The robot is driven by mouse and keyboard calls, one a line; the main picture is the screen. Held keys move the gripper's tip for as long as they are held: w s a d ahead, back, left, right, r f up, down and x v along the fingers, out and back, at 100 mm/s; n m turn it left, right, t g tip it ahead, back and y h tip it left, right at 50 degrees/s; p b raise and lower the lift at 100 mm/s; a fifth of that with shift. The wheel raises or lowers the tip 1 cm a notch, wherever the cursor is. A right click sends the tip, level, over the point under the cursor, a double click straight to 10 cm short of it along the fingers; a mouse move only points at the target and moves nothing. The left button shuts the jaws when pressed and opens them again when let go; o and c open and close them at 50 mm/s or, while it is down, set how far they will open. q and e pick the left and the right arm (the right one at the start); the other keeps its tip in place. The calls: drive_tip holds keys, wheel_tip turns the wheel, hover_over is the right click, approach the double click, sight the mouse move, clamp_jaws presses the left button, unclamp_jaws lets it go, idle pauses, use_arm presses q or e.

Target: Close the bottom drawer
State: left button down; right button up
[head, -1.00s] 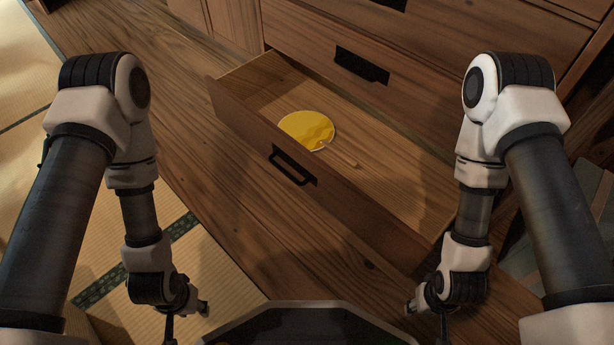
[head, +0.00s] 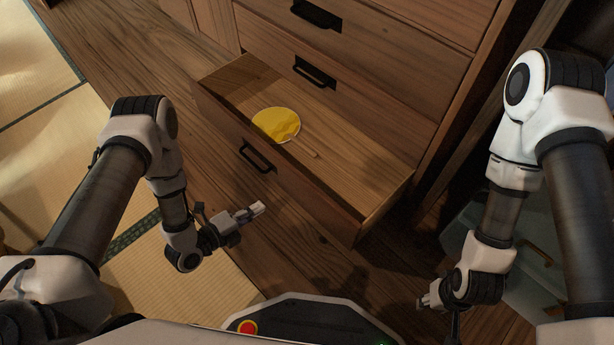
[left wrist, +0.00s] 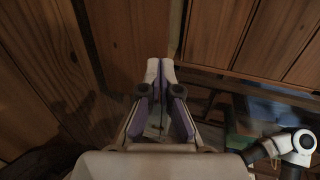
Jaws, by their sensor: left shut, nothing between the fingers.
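The bottom drawer (head: 300,185) is pulled out of the wooden cabinet in the head view, with a black handle (head: 257,156) on its front. A yellow round fan (head: 276,124) with a thin handle lies inside it. My left gripper (head: 257,209) is shut and empty, just in front of the drawer front and below the handle in the picture, apart from the handle. In the left wrist view its fingers (left wrist: 160,75) are together, with brown wood panels ahead. My right gripper (head: 424,303) is low at the right, away from the drawer; its fingers are too small to judge.
The cabinet's upper drawers (head: 400,90) are closed. Tatami (head: 50,170) lies at the left and wooden floor (head: 290,270) runs in front of the drawer. A pale, partly see-through box (head: 520,260) stands at the right behind my right arm.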

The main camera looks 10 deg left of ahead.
sight(301, 181)
use_arm(q)
drive_tip(key=b+x, duration=0.6)
drive_tip(key=x, duration=0.6)
drive_tip(key=shift+w+d+f+b, duration=0.1)
drive_tip(key=shift+w+d+b, duration=0.05)
drive_tip(key=shift+d+b, duration=0.2)
drive_tip(key=shift+w+d, duration=0.25)
drive_tip(key=shift+w, duration=0.05)
drive_tip(key=shift+w+d+r, duration=0.1)
drive_tip(key=shift+w+r, duration=0.1)
use_arm(e)
wheel_tip(301, 181, down, 6)
drive_tip(key=shift+f, duration=0.25)
use_arm(q)
drive_tip(key=shift+w, duration=0.1)
